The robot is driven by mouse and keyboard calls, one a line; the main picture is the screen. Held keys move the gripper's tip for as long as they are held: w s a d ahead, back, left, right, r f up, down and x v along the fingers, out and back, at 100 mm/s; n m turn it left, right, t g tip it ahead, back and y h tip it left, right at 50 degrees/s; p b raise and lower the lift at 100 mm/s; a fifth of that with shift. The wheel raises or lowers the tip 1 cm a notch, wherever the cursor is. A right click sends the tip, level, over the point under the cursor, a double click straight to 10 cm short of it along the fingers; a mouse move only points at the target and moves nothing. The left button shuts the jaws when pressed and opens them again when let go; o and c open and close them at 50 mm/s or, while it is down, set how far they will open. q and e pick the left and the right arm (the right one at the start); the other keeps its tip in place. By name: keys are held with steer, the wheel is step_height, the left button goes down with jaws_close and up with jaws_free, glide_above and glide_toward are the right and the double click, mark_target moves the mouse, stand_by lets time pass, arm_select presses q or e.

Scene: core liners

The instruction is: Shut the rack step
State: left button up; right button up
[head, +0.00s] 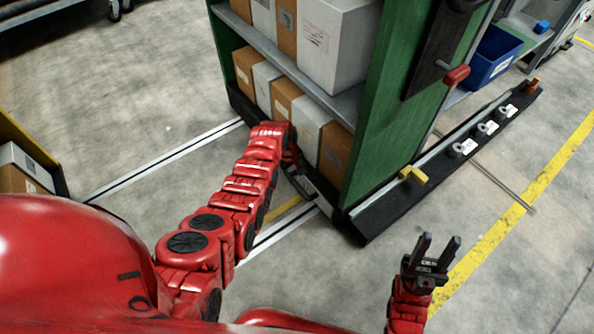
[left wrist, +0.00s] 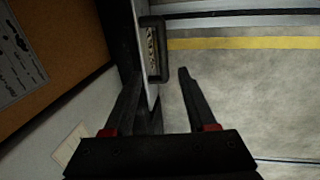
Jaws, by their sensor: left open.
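The green rack (head: 390,100) stands at the centre in the head view. Along its foot, below the boxes, is a dark low edge with a grey strip (head: 312,188), which may be the step; I cannot tell how far it is out. My left gripper (head: 293,160) is down at this edge, mostly hidden by my arm. In the left wrist view the left gripper (left wrist: 158,82) is open. My right gripper (head: 437,242) is open and empty over the floor.
Cardboard and white boxes (head: 340,45) fill the shelves. A black rail (head: 450,165) with a yellow lever (head: 413,174) and several rings runs along the rack's right foot. A blue bin (head: 492,57) stands behind.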

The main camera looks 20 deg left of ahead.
arm_select(q)
steer(key=r, duration=0.1)
steer(key=r+p, duration=0.1)
steer(key=r, duration=0.2)
steer(key=shift+s+a+r, duration=0.3)
steer(key=shift+s, duration=0.1)
steer(key=shift+f, duration=0.1)
